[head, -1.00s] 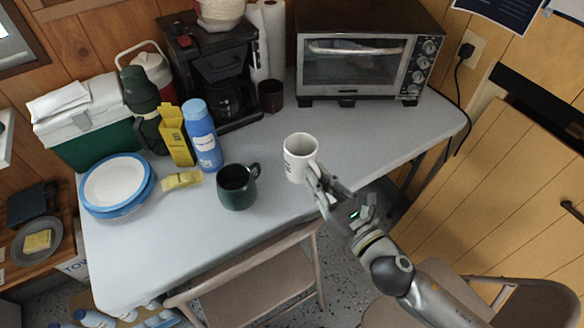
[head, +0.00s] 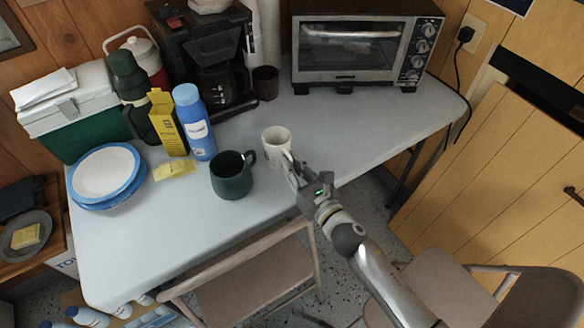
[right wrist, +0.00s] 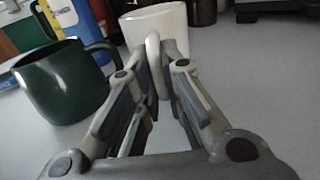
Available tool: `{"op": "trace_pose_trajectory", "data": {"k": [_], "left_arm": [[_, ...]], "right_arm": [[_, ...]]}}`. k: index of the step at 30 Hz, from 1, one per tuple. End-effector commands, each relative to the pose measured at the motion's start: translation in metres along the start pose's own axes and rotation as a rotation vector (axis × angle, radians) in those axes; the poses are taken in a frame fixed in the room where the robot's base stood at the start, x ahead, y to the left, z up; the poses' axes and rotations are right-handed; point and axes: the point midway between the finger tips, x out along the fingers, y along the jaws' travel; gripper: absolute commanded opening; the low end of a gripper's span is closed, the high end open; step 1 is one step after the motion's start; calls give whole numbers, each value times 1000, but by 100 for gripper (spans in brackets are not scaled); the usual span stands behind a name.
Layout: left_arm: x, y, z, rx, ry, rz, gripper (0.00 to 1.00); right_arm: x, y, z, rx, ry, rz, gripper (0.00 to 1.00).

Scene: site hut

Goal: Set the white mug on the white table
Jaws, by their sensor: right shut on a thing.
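The white mug (head: 276,146) is upright over the front middle of the white table (head: 370,125). My right gripper (head: 290,168) comes in from the lower right and is shut on the mug's handle. In the right wrist view, the mug (right wrist: 152,28) stands beyond the fingers (right wrist: 158,85), with its handle between them. The fingers hide the mug's lower part there, so I cannot tell whether its base touches the table. My left gripper is not in view.
A dark green mug (head: 232,176) stands just left of the white mug. A blue bottle (head: 195,122), a yellow box (head: 167,122) and stacked plates (head: 105,175) are further left. A coffee maker (head: 205,60) and toaster oven (head: 362,50) stand behind. The table's right part is clear.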

Motion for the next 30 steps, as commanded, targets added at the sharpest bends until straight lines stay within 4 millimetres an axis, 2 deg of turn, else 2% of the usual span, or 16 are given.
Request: {"op": "trace_pose_trajectory", "data": {"k": [10, 11, 16, 28, 30], "left_arm": [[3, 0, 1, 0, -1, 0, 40], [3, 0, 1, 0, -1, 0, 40], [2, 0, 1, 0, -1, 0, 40], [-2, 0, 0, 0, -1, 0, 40], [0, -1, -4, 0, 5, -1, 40]], "right_arm": [[0, 0, -2, -1, -4, 1, 0], [0, 0, -4, -2, -2, 1, 11], [0, 0, -2, -1, -1, 1, 31], [0, -1, 2, 0, -1, 0, 31], [-1, -6, -1, -2, 0, 0, 31]]}}
